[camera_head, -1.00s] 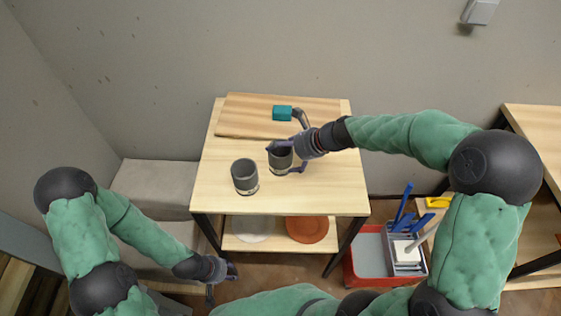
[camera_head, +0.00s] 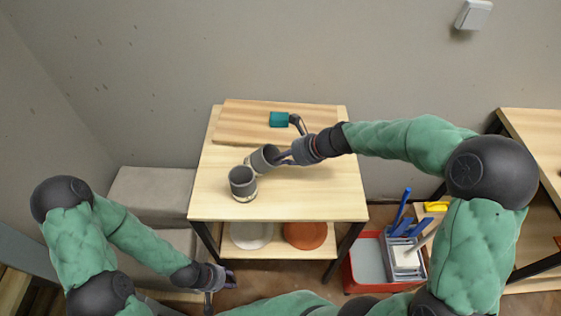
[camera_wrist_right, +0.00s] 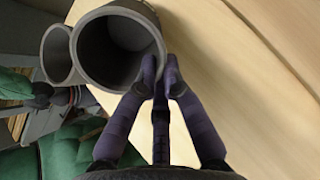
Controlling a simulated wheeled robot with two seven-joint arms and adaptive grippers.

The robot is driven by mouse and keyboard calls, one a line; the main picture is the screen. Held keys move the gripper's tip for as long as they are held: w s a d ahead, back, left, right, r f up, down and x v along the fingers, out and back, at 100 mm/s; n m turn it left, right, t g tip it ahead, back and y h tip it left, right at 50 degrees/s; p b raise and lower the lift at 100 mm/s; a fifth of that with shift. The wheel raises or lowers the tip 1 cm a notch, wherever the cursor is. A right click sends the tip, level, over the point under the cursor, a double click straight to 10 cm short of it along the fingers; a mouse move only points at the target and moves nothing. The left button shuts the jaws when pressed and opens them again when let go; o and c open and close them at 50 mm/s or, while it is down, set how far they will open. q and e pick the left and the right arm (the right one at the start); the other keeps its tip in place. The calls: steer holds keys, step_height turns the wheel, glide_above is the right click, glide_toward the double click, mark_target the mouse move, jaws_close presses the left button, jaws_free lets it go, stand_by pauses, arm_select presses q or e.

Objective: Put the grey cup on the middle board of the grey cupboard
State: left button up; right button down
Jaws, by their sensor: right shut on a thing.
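Two similar grey cups stand close together on the small wooden table. My right gripper (camera_head: 286,158) is shut on the wall of the right-hand cup (camera_head: 263,157), which is tilted. In the right wrist view its fingers (camera_wrist_right: 161,75) pinch the rim of this cup (camera_wrist_right: 88,62). The other cup (camera_head: 242,181) is upright just in front and to the left; it shows behind the held cup in the wrist view (camera_wrist_right: 57,52). I cannot tell if the cups touch. My left gripper (camera_head: 218,288) is open and empty, low at the left. No grey cupboard can be clearly identified.
A board (camera_head: 240,118) and a teal block (camera_head: 279,119) lie at the table's (camera_head: 310,200) back. A white plate (camera_head: 250,236) and an orange plate (camera_head: 305,236) are on its lower shelf. A red crate (camera_head: 352,284) stands right; grey blocks (camera_head: 150,190) stand left.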

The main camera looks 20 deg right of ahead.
steer(key=shift+r, duration=0.2)
steer(key=shift+r, duration=0.25)
steer(key=s+a+r+p, duration=0.4)
steer(key=s+r+p, duration=0.4)
steer(key=s+r, duration=0.4)
steer(key=shift+s, duration=0.7)
